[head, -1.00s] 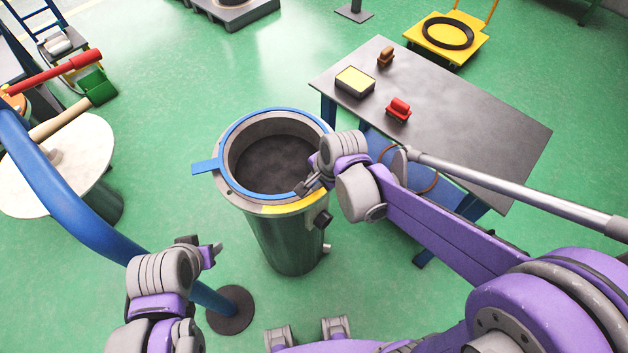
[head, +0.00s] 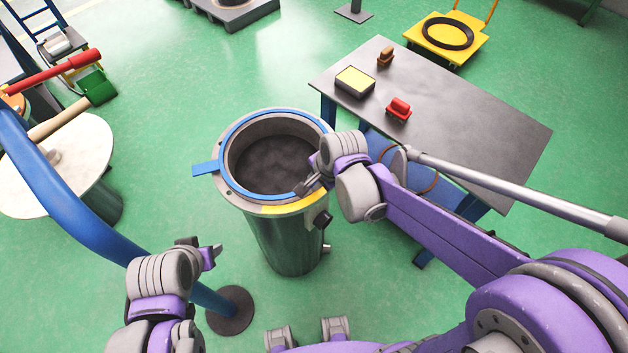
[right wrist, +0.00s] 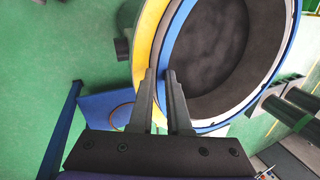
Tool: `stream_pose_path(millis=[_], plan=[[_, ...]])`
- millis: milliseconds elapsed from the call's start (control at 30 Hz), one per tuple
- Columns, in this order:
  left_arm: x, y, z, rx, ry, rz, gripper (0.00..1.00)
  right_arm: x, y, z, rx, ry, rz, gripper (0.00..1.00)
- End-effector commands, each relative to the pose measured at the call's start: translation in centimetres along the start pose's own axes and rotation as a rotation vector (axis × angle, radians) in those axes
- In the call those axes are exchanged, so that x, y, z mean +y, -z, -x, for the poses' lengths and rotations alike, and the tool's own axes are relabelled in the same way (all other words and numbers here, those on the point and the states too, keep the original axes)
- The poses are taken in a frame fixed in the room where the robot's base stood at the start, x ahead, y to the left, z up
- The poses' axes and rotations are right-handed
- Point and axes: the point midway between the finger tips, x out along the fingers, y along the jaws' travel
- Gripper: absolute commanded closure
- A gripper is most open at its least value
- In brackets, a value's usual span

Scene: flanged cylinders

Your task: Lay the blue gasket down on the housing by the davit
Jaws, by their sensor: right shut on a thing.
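The blue gasket (head: 206,168) is a thin ring with a tab sticking out to the left. It is over the top flange of the open grey housing (head: 285,243), roughly centred around its dark opening. Whether it touches the flange all round I cannot tell. My right gripper (head: 302,188) is shut on the gasket's near right edge, beside the flange's yellow patch; in the right wrist view the blue ring (right wrist: 172,50) runs between the fingers (right wrist: 161,74). The blue davit (head: 75,213) curves in at left. My left gripper (head: 215,252) is near its post, away from the gasket; its jaw opening is unclear.
A grey table (head: 455,135) at right holds a yellow-topped box (head: 354,82), a red item (head: 399,109) and a brown item (head: 386,56). A round cream lid (head: 75,165) is at left. A yellow cart (head: 425,35) with a black ring stands behind. Green floor is clear between.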

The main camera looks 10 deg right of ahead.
Motion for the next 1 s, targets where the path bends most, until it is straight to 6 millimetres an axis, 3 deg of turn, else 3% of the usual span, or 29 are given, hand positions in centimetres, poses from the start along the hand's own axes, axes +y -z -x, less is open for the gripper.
stream_pose_path(millis=[433,467,633,1000], plan=[[0.00,-0.54,-0.51,-0.005,0.000,0.000,0.50,0.22,0.02,-0.64,0.000,0.000,0.000,1.00],[0.00,-0.52,-0.49,-0.004,0.000,0.000,0.50,0.20,0.02,-0.62,0.000,0.000,0.000,0.81],[0.00,-0.48,-0.46,-0.004,0.000,0.000,0.50,0.18,0.03,-0.58,0.000,0.001,0.000,0.50],[0.00,-0.27,-0.25,-0.002,0.000,0.000,0.50,0.16,0.04,-0.25,0.000,0.000,0.000,0.49]])
